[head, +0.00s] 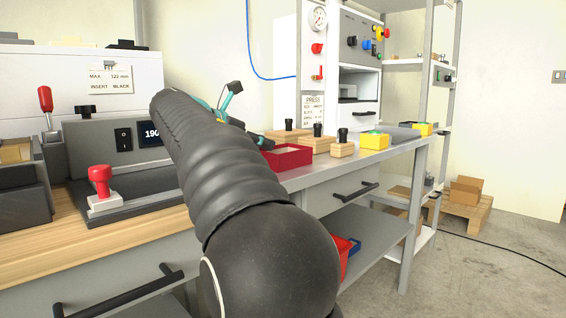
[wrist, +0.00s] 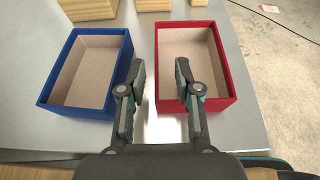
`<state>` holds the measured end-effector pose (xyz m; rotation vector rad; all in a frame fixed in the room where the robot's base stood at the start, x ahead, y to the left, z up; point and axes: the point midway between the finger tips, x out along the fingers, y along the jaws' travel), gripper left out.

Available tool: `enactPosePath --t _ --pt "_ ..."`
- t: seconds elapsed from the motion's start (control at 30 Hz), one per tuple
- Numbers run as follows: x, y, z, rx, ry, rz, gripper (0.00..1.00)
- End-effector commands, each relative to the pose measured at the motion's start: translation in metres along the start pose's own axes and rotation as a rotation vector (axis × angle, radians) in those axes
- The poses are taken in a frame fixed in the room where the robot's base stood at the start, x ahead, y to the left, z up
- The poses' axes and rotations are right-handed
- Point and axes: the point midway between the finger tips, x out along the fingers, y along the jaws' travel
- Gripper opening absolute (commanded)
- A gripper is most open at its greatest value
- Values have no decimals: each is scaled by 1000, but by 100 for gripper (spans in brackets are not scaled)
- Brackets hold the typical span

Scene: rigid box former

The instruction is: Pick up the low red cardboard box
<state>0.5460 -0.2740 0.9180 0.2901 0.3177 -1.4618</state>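The low red cardboard box (head: 290,158) is open-topped and sits on the grey table, partly hidden by my arm in the head view. In the wrist view the red box (wrist: 236,75) stands at right, with a pale inside. I cannot tell whether the finger touches the box. In the head view, part of my gripper (head: 232,90) shows behind my arm.
A blue open box (wrist: 127,75) stands left of the red one, with a gap of grey table (wrist: 170,130) between. Wooden blocks (wrist: 95,10) stand beyond both boxes. The table's right edge is close to the red box.

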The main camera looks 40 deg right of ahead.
Motion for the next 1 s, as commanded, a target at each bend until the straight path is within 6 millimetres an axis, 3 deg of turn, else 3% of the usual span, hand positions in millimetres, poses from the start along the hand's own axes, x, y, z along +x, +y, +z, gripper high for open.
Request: enactPosePath --t 0.33,0.6,0.63,0.77,1.0 --pt "45 4 -1 2 1 -5 33" --pt "50 4 1 2 1 -1 33" --pt "50 4 1 2 1 -1 30" --pt "50 4 1 2 1 -1 0" --pt "50 4 1 2 0 -1 0"
